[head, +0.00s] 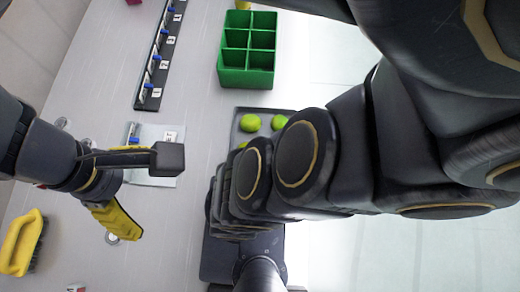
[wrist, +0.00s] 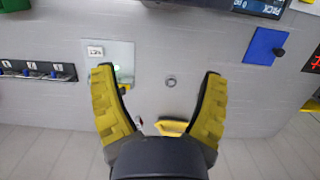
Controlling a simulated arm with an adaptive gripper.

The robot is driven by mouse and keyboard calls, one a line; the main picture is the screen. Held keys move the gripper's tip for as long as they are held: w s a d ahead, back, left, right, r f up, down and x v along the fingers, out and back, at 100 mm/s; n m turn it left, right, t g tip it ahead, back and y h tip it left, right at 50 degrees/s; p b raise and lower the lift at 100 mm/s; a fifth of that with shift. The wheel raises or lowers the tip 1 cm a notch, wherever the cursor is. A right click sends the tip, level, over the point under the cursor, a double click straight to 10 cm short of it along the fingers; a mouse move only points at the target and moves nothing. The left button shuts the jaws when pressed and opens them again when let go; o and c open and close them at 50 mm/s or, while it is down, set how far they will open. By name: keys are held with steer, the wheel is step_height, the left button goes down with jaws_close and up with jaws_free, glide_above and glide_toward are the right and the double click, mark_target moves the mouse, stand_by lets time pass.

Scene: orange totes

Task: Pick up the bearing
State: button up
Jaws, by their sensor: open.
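The bearing (wrist: 171,82) is a small grey metal ring lying flat on the light table. In the wrist view it appears between my gripper's fingers, slightly right of the middle. In the head view a part of the ring (head: 111,240) shows just below the yellow finger, which hides the rest. My gripper (wrist: 159,72) has two yellow-padded fingers spread wide with nothing between them. In the head view my gripper (head: 118,221) hangs over the left part of the table. It looks apart from the bearing, but the exact height cannot be told.
A clear plate (wrist: 122,58) with a label lies left of the bearing in the wrist view. A yellow brush (head: 20,243) lies at the table's left. A numbered rack (head: 163,50), a green divided box (head: 247,55) and a dark tray with green balls (head: 250,123) stand farther away.

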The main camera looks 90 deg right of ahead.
steer(key=shift+d+r, duration=0.1)
steer(key=shift+d, duration=0.1)
steer(key=shift+o, duration=0.9)
